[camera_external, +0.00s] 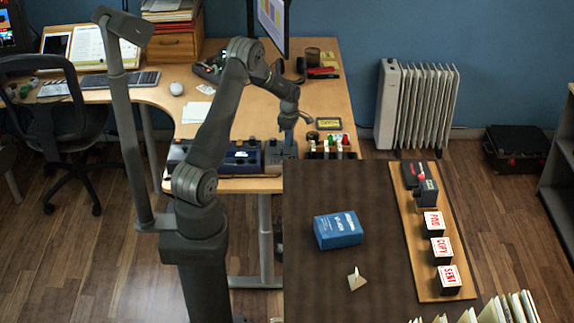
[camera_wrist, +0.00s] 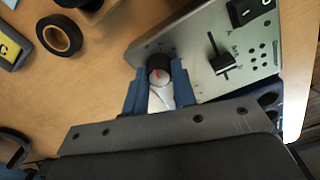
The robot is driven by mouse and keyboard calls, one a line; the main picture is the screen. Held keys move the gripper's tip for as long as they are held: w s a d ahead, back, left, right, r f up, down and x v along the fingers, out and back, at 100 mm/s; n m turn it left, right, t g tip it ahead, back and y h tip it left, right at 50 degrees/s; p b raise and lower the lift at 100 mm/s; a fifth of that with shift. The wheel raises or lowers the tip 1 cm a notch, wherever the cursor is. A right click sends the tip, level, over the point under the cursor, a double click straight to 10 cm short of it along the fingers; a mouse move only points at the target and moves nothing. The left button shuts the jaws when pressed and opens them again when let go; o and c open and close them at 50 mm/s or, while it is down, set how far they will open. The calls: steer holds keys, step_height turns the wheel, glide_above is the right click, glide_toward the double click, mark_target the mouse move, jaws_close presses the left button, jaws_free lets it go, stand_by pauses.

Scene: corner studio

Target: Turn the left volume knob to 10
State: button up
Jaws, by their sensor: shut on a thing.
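A dark round knob (camera_wrist: 159,70) with a red pointer mark stands on a grey metal panel (camera_wrist: 205,45) in the wrist view. My gripper (camera_wrist: 158,88) has its blue fingers on both sides of the knob and is shut on it. The red mark points toward the upper left of the picture. The scale marks around the knob are too small to read. In the external view my gripper (camera_external: 290,140) is low over the desk's near edge, and I cannot make out the knob there.
A black slider (camera_wrist: 224,64) and a black rocker switch (camera_wrist: 250,10) are on the same panel, right of the knob. A roll of black tape (camera_wrist: 59,35) lies on the desk. Small items with coloured tops (camera_external: 330,140) stand right of my gripper in the external view.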

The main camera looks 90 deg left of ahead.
steer(key=m, duration=0.8)
steer(key=shift+m, duration=0.4)
steer(key=m, duration=0.4)
steer(key=shift+m, duration=0.3)
steer(key=m, duration=0.3)
steer(key=shift+a+m, duration=0.1)
steer(key=shift+m, duration=0.2)
steer(key=m, duration=0.4)
steer(key=shift+m, duration=0.3)
steer(key=m, duration=0.3)
steer(key=shift+w+m, duration=0.1)
steer(key=shift+m, duration=0.2)
steer(key=m, duration=0.4)
steer(key=shift+m, duration=2.1)
